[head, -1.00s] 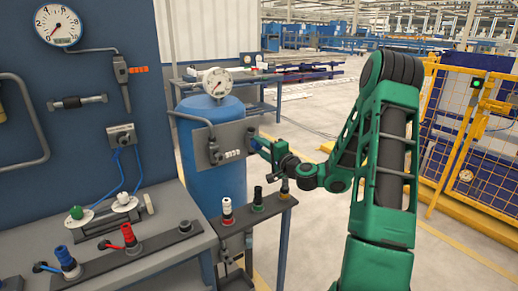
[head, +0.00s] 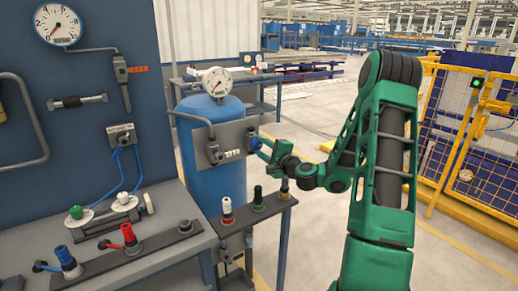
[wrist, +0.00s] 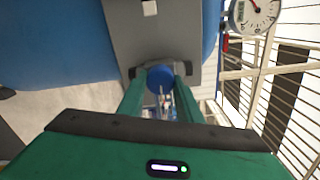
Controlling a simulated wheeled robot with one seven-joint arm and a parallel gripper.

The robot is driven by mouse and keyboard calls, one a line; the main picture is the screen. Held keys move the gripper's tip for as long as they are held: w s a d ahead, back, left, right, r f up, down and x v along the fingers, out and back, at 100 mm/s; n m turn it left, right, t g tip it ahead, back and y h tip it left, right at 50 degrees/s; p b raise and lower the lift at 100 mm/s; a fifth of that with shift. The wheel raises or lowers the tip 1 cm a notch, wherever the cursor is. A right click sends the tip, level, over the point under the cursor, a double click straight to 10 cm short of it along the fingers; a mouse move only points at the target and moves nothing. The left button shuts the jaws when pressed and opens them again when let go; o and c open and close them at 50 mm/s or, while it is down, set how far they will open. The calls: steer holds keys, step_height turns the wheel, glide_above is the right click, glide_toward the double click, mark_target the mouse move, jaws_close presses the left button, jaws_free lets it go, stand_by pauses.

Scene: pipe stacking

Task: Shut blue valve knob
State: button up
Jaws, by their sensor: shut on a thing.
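The blue valve knob (wrist: 160,78) sits at the edge of a grey plate (wrist: 165,40) on the blue tank. In the wrist view it lies between the tips of my two green fingers. My gripper (wrist: 160,88) is shut on it. In the head view my gripper (head: 263,149) is at the right end of the plate (head: 233,138), with a little of the blue knob (head: 255,142) showing at its tips. The fingers hide part of the knob. The blue tank (head: 205,185) stands upright behind the plate.
A round gauge (head: 217,82) tops the tank. A workbench (head: 160,240) with coloured knobs is at left. Yellow fencing (head: 475,140) stands at right; floor beyond is open.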

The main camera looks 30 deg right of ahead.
steer(key=shift+d+f, duration=0.1)
steer(key=shift+f, duration=0.1)
steer(key=o, duration=0.9)
steer(key=shift+o, duration=0.7)
steer(key=shift+r, duration=0.1)
steer(key=s, duration=1)
steer(key=shift+s+d, duration=0.2)
steer(key=shift+s, duration=0.1)
